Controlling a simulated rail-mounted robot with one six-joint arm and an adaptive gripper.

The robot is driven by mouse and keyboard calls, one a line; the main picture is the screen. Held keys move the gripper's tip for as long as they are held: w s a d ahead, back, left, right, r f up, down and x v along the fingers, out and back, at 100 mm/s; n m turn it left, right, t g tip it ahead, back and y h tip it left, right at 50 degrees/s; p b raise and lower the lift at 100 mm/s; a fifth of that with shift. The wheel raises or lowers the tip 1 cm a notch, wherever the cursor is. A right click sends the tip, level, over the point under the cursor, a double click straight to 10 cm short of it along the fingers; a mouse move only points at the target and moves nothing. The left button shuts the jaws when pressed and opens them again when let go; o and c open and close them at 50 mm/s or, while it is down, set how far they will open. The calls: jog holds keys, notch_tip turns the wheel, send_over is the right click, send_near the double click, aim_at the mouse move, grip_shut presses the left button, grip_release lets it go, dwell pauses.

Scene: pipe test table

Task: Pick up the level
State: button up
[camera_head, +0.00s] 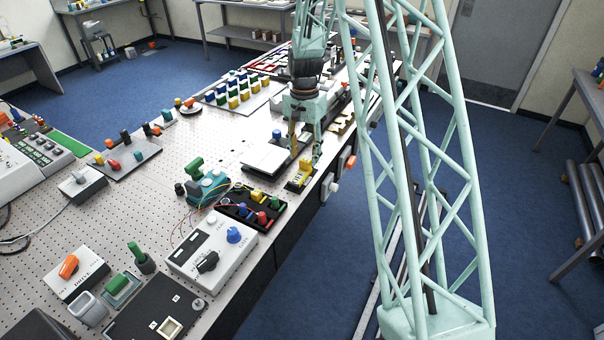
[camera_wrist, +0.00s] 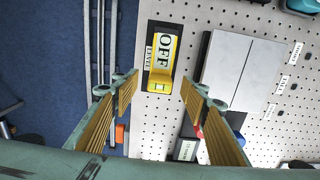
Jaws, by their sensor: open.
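In the head view the yellow level (camera_head: 303,172) stands near the table's right edge. My gripper (camera_wrist: 160,92) is open and empty, its two fingers spread to the left and right of the level's near end in the wrist view. In the head view my gripper (camera_head: 305,150) points down above the table beside the level; the exact height gap is hard to tell.
A grey-white flat box (camera_head: 266,157) lies left of the level, and it fills the right of the wrist view (camera_wrist: 240,70). A black tray with coloured knobs (camera_head: 250,207) and a white control box (camera_head: 212,245) stand nearer. The perforated table (camera_head: 130,205) has bare patches to the left.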

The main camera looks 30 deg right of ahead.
aim_at(304, 162)
jog(key=shift+f, duration=0.1)
dwell(0.3)
jog(key=shift+f, duration=2.55)
jog(key=c, duration=1)
